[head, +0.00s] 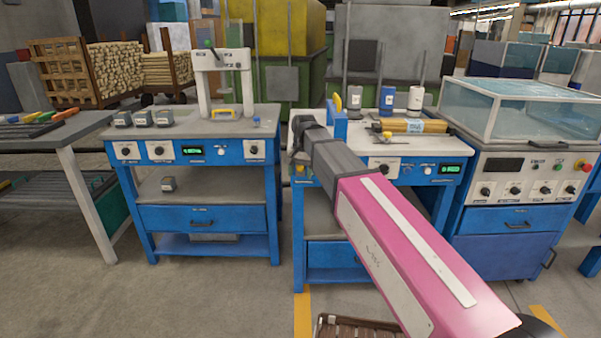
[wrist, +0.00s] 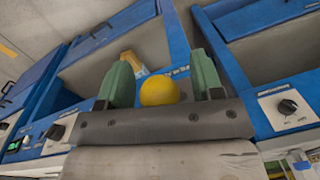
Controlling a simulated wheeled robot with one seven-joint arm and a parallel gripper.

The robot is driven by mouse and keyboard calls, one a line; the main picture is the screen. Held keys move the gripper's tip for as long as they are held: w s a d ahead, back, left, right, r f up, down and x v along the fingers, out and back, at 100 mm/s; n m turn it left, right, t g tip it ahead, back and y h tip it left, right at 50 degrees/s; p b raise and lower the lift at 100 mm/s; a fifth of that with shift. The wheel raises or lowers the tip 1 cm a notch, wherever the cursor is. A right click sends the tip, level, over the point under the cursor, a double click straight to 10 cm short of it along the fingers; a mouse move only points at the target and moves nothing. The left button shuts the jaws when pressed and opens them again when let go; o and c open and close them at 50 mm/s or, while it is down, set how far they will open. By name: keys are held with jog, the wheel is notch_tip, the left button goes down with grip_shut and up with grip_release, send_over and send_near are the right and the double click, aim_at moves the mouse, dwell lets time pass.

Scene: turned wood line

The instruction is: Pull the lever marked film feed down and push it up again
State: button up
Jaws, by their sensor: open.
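A round yellow knob (wrist: 160,90), seemingly the end of the lever, shows in the wrist view in front of a blue bench front. My gripper (wrist: 163,80) is open, with one green finger on each side of the knob. A gap shows between the knob and the right finger; I cannot tell whether the left finger touches it. The lever's shaft is hidden behind the knob and my gripper body. Lettering on the blue panel behind is partly covered and too small to read. In the head view my arm covers the front left of the right-hand blue bench (head: 449,187).
The right-hand bench holds several jars (head: 415,100), a bundle of wooden rods (head: 400,125) and a blue upright (head: 341,125). Another blue bench (head: 205,218) with a white press (head: 222,85) stands left. A machine with a clear cover (head: 525,105) stands right. Floor shows between the benches.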

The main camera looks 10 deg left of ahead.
grip_shut()
jog(key=shift+s+f, duration=0.1)
jog(key=shift+s+d+f+t, duration=0.1)
jog(key=shift+s+f+t, duration=0.1)
jog(key=shift+f+t, duration=0.25)
notch_tip(320, 180, down, 10)
jog(key=w+t+y, duration=0.1)
jog(key=w+t, duration=0.1)
jog(key=t, duration=0.3)
jog(key=shift+w+a, duration=0.15)
jog(key=shift+a, duration=0.15)
jog(key=shift+r, duration=0.1)
dwell(0.4)
